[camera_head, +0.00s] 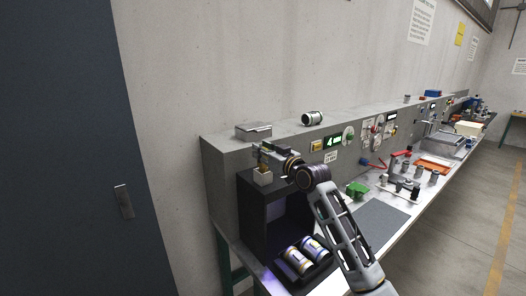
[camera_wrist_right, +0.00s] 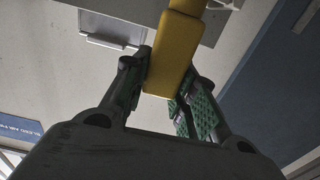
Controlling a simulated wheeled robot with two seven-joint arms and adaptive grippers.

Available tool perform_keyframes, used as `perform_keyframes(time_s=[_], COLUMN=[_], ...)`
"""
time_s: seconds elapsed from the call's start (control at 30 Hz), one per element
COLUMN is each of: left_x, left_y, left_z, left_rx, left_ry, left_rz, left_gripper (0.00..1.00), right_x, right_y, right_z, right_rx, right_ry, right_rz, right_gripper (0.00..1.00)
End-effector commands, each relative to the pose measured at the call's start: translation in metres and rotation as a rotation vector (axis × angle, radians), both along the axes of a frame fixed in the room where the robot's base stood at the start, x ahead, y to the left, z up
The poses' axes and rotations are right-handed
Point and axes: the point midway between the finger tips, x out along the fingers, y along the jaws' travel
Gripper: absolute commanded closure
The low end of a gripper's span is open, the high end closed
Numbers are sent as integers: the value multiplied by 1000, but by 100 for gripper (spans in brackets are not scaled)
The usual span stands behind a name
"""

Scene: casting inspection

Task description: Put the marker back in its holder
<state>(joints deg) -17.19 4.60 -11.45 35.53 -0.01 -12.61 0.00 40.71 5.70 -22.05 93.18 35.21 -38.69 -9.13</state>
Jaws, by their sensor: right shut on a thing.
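My right gripper (camera_head: 268,152) is above the black box at the near end of the bench. In the wrist view its green-padded fingers (camera_wrist_right: 165,85) are shut on the yellow marker (camera_wrist_right: 172,55), whose far end runs out of the top of the picture. In the head view the marker is too small and too covered by the gripper to make out well. A small beige cup (camera_head: 263,178), which looks like the holder, stands on the black box just below the gripper. I cannot tell whether the marker touches it. My left gripper is not in view.
The black box (camera_head: 254,218) is open at the front, with two metal cylinders (camera_head: 298,261) before it. A grey lidded case (camera_head: 253,131) and a metal cylinder (camera_head: 312,118) are on the ledge behind. A green part (camera_head: 357,189) lies right of my forearm, near a grey mat (camera_head: 381,222).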

Motion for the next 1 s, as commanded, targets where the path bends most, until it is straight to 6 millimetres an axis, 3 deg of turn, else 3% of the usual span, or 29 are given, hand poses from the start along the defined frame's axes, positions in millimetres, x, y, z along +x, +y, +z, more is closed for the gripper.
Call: perform_keyframes(time_s=[0.07, 0.1, 0.23, 0.87, 1.0], left_x=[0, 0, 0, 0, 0], left_y=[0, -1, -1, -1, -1], left_z=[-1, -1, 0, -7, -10], left_rx=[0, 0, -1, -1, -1], left_ry=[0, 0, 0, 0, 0], left_rz=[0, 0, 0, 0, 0], left_gripper=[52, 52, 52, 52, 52], right_x=[0, 0, 0, 0, -8], right_y=[0, 0, 0, 0, -6], right_z=[-2, -2, -2, -3, -3], right_rx=[0, 0, 0, 1, -1], right_ry=[0, 0, 0, -1, -1], right_rz=[0, 0, 0, 0, 0], right_gripper=[93, 68, 51, 51, 51])
